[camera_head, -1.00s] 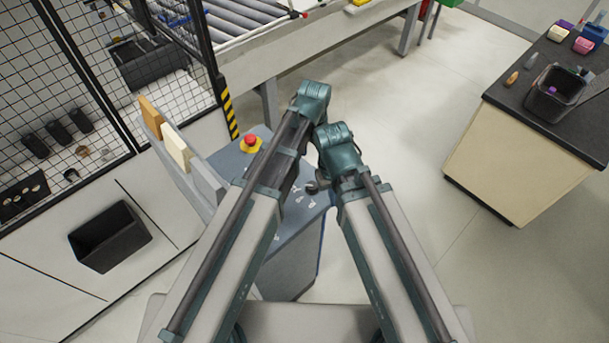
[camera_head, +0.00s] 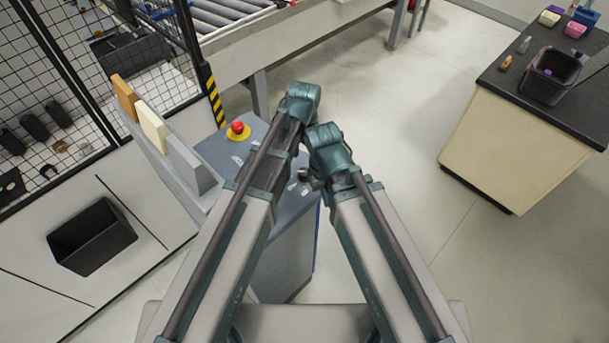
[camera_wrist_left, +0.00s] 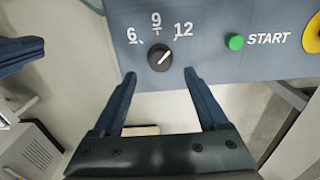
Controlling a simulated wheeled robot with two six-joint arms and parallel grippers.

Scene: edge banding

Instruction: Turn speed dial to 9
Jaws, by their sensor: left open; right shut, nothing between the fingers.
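The speed dial (camera_wrist_left: 160,57) is a round black knob on the blue-grey control panel (camera_wrist_left: 215,20). The marks 6, 9 and 12 are printed above it, with 9 (camera_wrist_left: 156,20) in the middle. Its light pointer line slants to the upper right, toward the 12 side. My left gripper (camera_wrist_left: 159,75) is open and empty, its two fingertips just below and on either side of the dial, not touching it. In the head view the dial is hidden by my arms. Part of my right gripper (camera_wrist_left: 22,52) shows at the left edge of the left wrist view, shut and empty.
A green START button (camera_wrist_left: 235,42) and a yellow ring (camera_wrist_left: 313,35) lie right of the dial. In the head view, a red emergency stop (camera_head: 237,127) tops the console. A mesh fence (camera_head: 60,80) stands left, a dark-topped counter (camera_head: 540,105) right. Floor between is clear.

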